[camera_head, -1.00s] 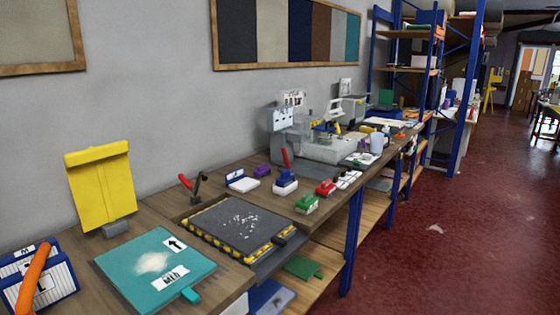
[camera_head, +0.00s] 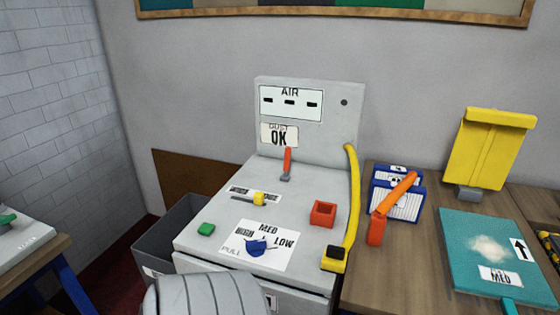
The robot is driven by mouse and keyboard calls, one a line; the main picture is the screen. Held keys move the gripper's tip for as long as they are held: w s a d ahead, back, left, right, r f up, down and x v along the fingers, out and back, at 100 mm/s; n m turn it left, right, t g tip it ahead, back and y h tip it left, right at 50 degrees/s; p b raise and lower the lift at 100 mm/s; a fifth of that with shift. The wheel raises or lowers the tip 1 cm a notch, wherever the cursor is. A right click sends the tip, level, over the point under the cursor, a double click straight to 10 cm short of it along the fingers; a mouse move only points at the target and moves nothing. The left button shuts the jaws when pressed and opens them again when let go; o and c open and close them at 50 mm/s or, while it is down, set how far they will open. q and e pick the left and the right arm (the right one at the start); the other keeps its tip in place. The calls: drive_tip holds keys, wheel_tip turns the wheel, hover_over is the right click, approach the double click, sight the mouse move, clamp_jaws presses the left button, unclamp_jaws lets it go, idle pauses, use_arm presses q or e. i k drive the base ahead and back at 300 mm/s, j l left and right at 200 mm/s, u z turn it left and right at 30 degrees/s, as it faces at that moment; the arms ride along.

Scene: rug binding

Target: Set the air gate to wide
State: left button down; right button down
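A grey machine stands by the wall, with a white AIR panel (camera_head: 290,104) of dark slots on its upright back. Below it a sign (camera_head: 279,136) reads OK. An orange-red lever (camera_head: 287,163) stands up at the foot of the back panel. On the sloping top, a slider with a yellow knob (camera_head: 260,198) sits by a white label too small to read. A blue knob (camera_head: 257,247) sits on a dial plate marked MED and LOW, its third word unclear. I cannot tell which control is the air gate. Neither gripper is in view.
A green button (camera_head: 206,229), a red open box (camera_head: 323,213) and a yellow hose (camera_head: 351,200) are on the machine. To the right, the bench holds blue-white boxes (camera_head: 395,204), a yellow stand (camera_head: 490,150) and a teal board (camera_head: 470,270). A grey ribbed shape fills the lower front.

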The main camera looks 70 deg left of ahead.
sight(258, 197)
drive_tip(key=l+u, duration=0.1)
drive_tip(key=u, duration=0.35)
drive_tip(key=l+u, duration=0.1)
drive_tip(key=u, duration=0.3)
drive_tip(key=l+u, duration=0.1)
drive_tip(key=u, duration=0.35)
drive_tip(key=l+u, duration=0.1)
drive_tip(key=u, duration=0.35)
